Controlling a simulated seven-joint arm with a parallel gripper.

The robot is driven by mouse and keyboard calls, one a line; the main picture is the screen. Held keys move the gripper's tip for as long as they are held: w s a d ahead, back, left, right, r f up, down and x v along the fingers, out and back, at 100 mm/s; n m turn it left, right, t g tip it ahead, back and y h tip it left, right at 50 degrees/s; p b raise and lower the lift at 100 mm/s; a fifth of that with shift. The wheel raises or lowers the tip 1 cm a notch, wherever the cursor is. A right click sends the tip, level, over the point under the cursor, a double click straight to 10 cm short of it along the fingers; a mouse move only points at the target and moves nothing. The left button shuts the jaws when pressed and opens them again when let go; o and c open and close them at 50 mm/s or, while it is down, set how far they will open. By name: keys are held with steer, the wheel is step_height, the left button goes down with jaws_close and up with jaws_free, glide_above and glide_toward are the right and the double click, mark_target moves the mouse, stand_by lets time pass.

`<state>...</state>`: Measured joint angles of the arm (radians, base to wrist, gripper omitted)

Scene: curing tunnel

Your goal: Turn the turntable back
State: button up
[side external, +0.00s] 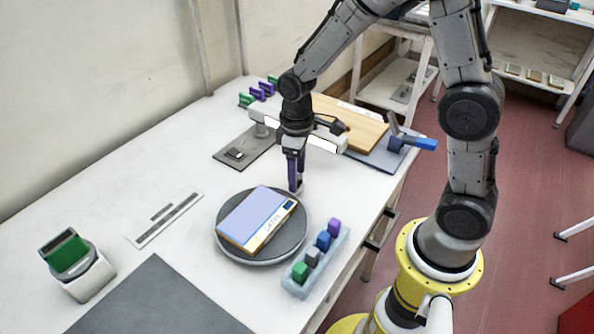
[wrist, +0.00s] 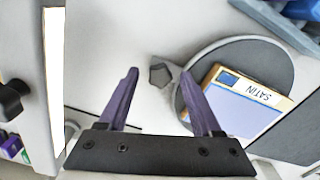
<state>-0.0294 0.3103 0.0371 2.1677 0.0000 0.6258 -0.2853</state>
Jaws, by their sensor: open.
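The turntable (side external: 290,236) is a round dark grey disc on the white table. A flat box (side external: 258,215) with a lilac top and orange-yellow edges lies on it, turned at an angle. In the wrist view the turntable (wrist: 268,62) is at the right, and the box (wrist: 245,100) shows a label reading SATIN. A small grey faceted knob (wrist: 160,74) stands at the turntable's near edge in that view, between the fingertips in the picture. My gripper (side external: 295,186) points down by the turntable's far edge, its purple fingers open and empty; it also shows in the wrist view (wrist: 160,73).
A pale blue rack (side external: 318,262) with several coloured blocks stands close to the turntable's right. The table left of the turntable is mostly clear.

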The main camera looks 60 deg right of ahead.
jaws_close()
stand_by(1.4)
